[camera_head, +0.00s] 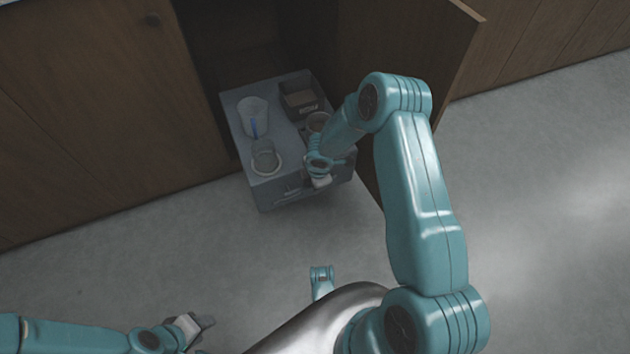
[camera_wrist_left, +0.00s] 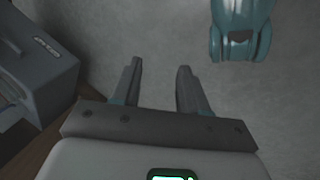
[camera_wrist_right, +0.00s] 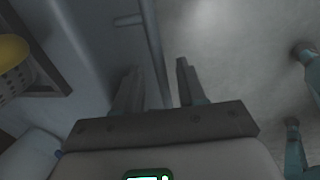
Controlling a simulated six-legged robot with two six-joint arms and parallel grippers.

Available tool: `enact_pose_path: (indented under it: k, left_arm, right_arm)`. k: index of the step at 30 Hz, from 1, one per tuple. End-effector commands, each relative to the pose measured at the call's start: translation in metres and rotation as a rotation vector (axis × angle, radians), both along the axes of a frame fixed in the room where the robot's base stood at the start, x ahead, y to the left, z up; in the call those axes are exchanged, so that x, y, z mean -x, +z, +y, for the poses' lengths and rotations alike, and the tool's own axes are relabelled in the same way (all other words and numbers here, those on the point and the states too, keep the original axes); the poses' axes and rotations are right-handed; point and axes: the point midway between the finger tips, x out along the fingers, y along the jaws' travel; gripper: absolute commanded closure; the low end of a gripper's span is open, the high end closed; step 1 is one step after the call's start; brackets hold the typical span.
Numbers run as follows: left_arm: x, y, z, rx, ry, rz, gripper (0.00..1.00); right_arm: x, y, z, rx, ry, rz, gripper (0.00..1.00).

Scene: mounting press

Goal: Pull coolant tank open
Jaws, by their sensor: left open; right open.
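The coolant tank appears to be the grey pull-out unit (camera_head: 235,110) that stands partly out of the dark cabinet opening. My right gripper (camera_head: 322,184) is at its front face, near the right end. In the right wrist view, a grey bar handle (camera_wrist_right: 154,45) on the front runs between the open fingers of that gripper (camera_wrist_right: 160,88); I cannot tell whether they touch it. My left gripper (camera_head: 206,326) is open and empty, low over the floor, away from the unit. The left wrist view also shows it (camera_wrist_left: 156,85), with a grey labelled box face (camera_wrist_left: 45,60) at left.
A clear beaker (camera_head: 252,116) with something blue, a round container (camera_head: 265,158) and a dark box (camera_head: 299,99) stand on the unit. An open wooden door (camera_head: 410,35) is at its right, behind my right arm. The grey floor (camera_head: 130,265) in front is clear.

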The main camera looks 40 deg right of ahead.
Motion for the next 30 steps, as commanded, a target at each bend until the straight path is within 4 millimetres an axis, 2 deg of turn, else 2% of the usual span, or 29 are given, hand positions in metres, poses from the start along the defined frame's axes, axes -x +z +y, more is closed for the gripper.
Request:
enact_pose_path:
  k: [5, 8, 15, 21, 25, 30]
  left_arm:
    - [0.002, 0.006, 0.0, 0.002, -0.001, 0.008, 0.56]
    - [0.007, 0.016, -0.001, 0.005, -0.003, 0.025, 0.56]
    - [0.019, 0.044, -0.006, 0.012, -0.02, 0.058, 0.56]
    - [0.022, 0.06, -0.01, 0.014, -0.036, 0.063, 0.56]
    - [0.024, 0.065, -0.012, 0.015, -0.042, 0.066, 0.56]
    - [0.025, 0.066, -0.012, 0.016, -0.046, 0.068, 0.56]
  right_arm:
    - [0.003, 0.012, 0.001, 0.0, 0.001, 0.0, 0.6]
    - [0.006, 0.032, 0.001, 0.0, 0.001, -0.001, 0.6]
    - [0.018, 0.098, 0.004, 0.0, 0.0, -0.002, 0.6]
    - [0.026, 0.14, 0.006, 0.0, 0.0, -0.002, 0.6]
    - [0.03, 0.155, 0.007, 0.0, 0.001, -0.001, 0.6]
    - [0.032, 0.16, 0.008, 0.0, 0.0, 0.0, 0.6]
